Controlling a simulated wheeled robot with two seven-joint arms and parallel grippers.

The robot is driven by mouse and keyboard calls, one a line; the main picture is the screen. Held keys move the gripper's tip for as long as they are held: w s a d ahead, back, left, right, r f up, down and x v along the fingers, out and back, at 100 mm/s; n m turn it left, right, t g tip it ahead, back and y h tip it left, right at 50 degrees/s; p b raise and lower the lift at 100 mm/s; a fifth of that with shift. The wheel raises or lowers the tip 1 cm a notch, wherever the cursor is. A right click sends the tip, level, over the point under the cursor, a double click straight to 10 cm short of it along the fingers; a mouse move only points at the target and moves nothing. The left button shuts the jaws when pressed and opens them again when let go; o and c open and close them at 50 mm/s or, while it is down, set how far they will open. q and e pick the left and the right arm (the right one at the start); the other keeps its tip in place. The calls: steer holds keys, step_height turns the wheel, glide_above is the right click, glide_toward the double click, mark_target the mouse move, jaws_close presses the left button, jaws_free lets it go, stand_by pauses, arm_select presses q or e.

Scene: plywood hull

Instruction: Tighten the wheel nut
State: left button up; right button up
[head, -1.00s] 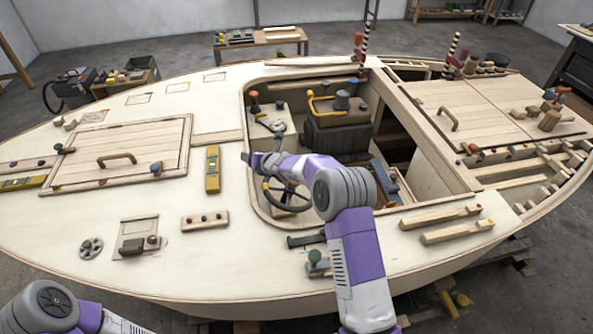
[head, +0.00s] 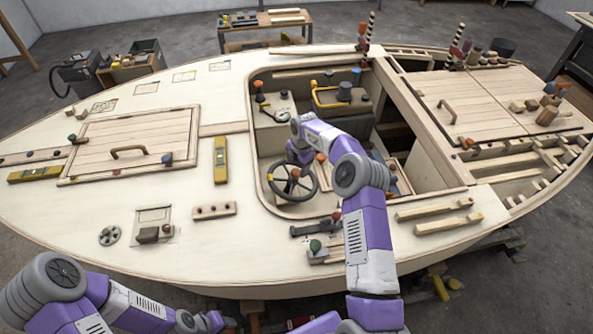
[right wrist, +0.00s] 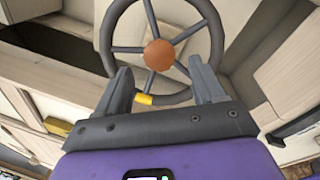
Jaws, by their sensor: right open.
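The steering wheel (head: 312,191) stands in the hull's open cockpit, with a dark rim, thin spokes and a yellow mark on the rim. At its hub is the orange-brown wheel nut (head: 295,172), which shows whole in the right wrist view (right wrist: 159,55). My right gripper (head: 299,157) is above and behind the wheel in the head view. In the right wrist view its two grey fingers (right wrist: 160,70) are apart and empty, on either side of the line to the nut; I see no contact with it. My left arm shows at the lower left; its gripper does not show.
The pale cockpit edge (head: 258,203) curves close around the wheel. A wrench-like tool (head: 275,113) lies on the cockpit ledge behind it. A dark box with a yellow rail (head: 330,97) stands farther back. A yellow level (head: 220,160) lies on the deck at left.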

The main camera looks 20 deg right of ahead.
mark_target(296, 172)
steer(key=shift+w+f, duration=0.2)
steer(key=shift+f, duration=0.8)
steer(key=shift+w+f, duration=0.15)
steer(key=shift+f, duration=0.8)
